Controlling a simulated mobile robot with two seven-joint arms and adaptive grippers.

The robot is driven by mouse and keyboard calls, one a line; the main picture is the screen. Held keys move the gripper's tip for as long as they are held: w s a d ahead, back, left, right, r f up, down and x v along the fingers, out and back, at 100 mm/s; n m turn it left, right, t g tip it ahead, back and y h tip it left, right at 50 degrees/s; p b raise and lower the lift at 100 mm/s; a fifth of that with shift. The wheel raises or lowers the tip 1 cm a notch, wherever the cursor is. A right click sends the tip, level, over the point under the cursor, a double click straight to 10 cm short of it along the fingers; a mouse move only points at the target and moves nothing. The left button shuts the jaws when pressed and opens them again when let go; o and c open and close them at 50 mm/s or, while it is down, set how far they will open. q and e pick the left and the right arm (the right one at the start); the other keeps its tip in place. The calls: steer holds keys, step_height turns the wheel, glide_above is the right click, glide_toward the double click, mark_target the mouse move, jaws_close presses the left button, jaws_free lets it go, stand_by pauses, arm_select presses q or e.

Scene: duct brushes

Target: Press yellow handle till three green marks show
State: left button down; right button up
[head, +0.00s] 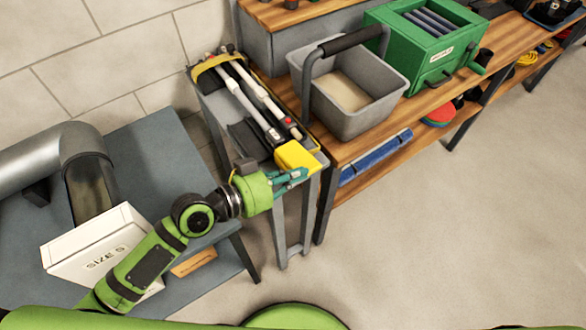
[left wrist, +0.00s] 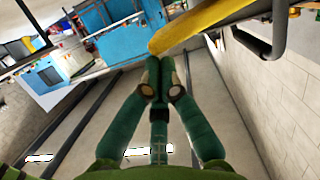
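The yellow handle (head: 296,156) is at the front end of a narrow grey stand (head: 291,215). White rods (head: 244,97) with dark and red parts lie along the stand's top behind it. My left gripper (head: 298,174) is just below and beside the handle. In the left wrist view its green fingers (left wrist: 162,72) are together at the tips with nothing between them. The yellow handle (left wrist: 205,24) crosses just above those tips there; I cannot tell whether they touch. No green marks can be made out. My right gripper is not in view.
A grey bin (head: 345,92) with a dark handle and a green crank box (head: 425,40) stand on the wooden bench to the right. A white box marked SIZE 5 (head: 98,245) and a metal duct (head: 50,158) are on the blue-grey table at left. Floor at right is clear.

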arm_select(q)
steer(key=shift+f+b, duration=0.45)
steer(key=shift+f, duration=0.4)
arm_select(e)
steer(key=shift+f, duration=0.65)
arm_select(q)
steer(key=s+a+r+p, duration=0.1)
steer(key=s+a+r, duration=0.5)
steer(key=a, duration=0.1)
steer(key=shift+a+r, duration=0.25)
steer(key=shift+a, duration=0.15)
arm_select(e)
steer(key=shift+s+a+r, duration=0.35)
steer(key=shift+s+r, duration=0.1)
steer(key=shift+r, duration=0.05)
arm_select(q)
steer(key=shift+w, duration=0.15)
